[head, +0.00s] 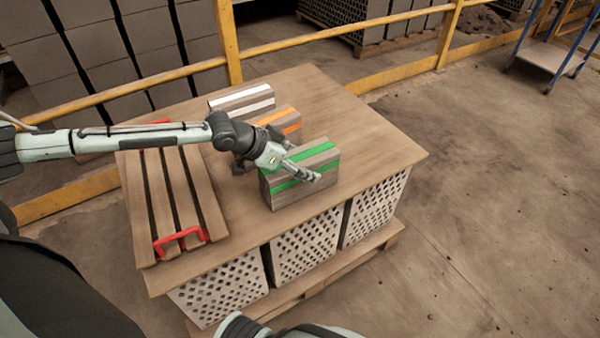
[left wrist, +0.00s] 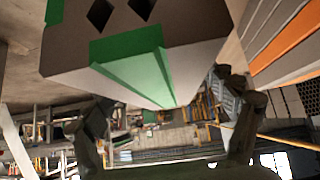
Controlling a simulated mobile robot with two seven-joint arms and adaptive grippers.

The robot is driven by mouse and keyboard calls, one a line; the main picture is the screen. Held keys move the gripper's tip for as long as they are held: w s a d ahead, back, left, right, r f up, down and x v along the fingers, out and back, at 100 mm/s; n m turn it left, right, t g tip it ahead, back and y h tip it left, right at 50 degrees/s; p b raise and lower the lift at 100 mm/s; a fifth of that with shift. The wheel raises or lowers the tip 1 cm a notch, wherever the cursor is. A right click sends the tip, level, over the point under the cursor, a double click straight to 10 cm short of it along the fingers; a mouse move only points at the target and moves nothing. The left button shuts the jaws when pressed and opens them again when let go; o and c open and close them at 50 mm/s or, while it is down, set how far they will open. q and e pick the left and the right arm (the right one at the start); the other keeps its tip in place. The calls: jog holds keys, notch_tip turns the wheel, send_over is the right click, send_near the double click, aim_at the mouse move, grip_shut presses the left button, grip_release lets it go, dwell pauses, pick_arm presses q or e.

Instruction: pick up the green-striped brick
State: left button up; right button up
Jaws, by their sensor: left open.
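The green-striped brick (head: 308,192) is a grey-brown block with two green stripes, near the front edge of the wooden table top. In the left wrist view it fills the upper middle, with green bands and dark diamond-shaped holes (left wrist: 190,25). My left gripper (head: 302,172) is open at the brick's upper left part and covers some of its top. In the left wrist view its two fingers (left wrist: 172,125) are spread wide, with the end of the brick showing between and above them. Whether they touch it I cannot tell.
An orange-striped brick (head: 288,120) and a white-striped brick (head: 243,100) stand behind. A slatted wooden tray (head: 172,200) with red handles lies left, under my left arm. The table top (head: 375,150) is clear at right. A yellow railing (head: 320,38) runs behind.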

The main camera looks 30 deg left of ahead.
pick_arm(q)
jog(key=x, duration=0.3)
jog(key=shift+w+f, duration=0.15)
jog(key=shift+f, duration=0.05)
jog(key=c, duration=1.9)
jog(key=shift+w+r, duration=0.1)
jog(key=shift+r, duration=0.1)
grip_shut()
